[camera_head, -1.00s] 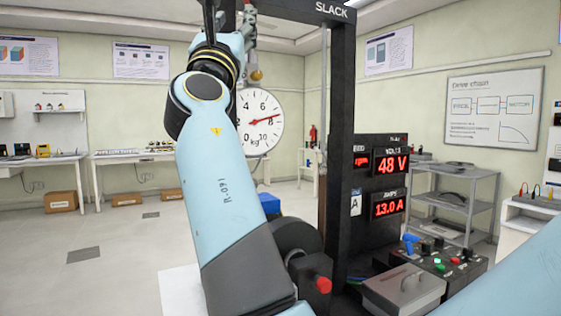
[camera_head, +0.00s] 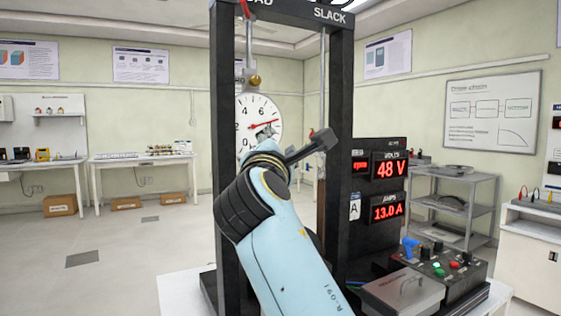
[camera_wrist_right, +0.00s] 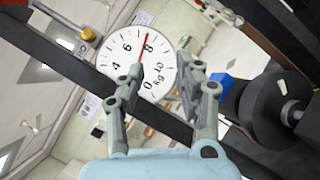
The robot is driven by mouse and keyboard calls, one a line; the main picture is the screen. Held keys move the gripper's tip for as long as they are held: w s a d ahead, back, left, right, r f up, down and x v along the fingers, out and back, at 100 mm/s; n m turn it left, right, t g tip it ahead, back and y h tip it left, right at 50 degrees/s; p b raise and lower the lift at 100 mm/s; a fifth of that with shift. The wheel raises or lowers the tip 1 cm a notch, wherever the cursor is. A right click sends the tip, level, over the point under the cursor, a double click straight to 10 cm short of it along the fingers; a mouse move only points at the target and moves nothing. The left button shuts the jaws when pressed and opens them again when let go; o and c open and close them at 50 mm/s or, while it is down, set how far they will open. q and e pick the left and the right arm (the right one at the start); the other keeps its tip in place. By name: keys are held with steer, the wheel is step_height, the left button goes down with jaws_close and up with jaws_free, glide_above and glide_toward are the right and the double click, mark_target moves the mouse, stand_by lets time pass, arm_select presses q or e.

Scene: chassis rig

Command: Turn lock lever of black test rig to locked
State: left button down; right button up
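The black test rig (camera_head: 340,120) stands ahead, with two posts, a crossbeam marked SLACK and a round kg dial (camera_head: 270,105) between the posts. A blue handle (camera_head: 409,246) stands on its control box at lower right; I cannot tell if this is the lock lever or which position it marks. My right gripper (camera_head: 266,131) is in front of the dial, left of the blue handle and mostly hidden behind my wrist. In the right wrist view its fingers (camera_wrist_right: 166,78) are apart, with nothing between them. My left gripper is not in view.
Red displays (camera_head: 389,168) and a grey lidded box (camera_head: 402,290) are at the rig's right. The wrist view shows a black drum (camera_wrist_right: 272,108) at right and a brass knob (camera_wrist_right: 87,34) at upper left.

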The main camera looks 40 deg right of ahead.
steer(key=shift+s+d+f+m+y, duration=0.15)
steer(key=shift+f+m+y, duration=0.1)
steer(key=shift+f, duration=0.4)
steer(key=shift+s+d+f+m+y, duration=0.15)
steer(key=shift+f+m, duration=0.1)
steer(key=shift+f, duration=0.4)
